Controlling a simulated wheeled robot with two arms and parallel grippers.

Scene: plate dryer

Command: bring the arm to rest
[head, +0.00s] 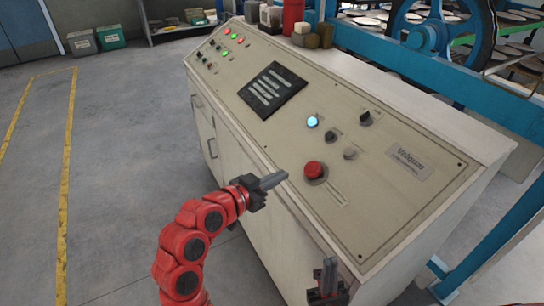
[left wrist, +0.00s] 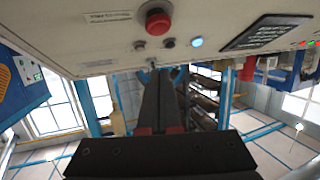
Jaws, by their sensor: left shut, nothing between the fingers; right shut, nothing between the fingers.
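My left arm is red and comes up from the bottom of the head view. Its gripper (head: 272,181) is shut and empty, just off the front edge of the control console (head: 240,100). The left wrist view shows the same gripper (left wrist: 170,90) with its dark fingers together, pointing toward the console panel. My right gripper (head: 329,272) is at the bottom of the head view, shut and empty, pointing up beside the console's near lower edge. A red push button (head: 315,170) is on the panel, and it also shows in the left wrist view (left wrist: 157,20). A lit blue button (head: 312,122) is near it.
Blue machine framing with a wheel (head: 428,38) stands behind the console. Two bins (head: 110,37) and a low shelf (head: 178,28) stand at the back left. The grey floor (head: 120,130) with yellow lines is clear at the left.

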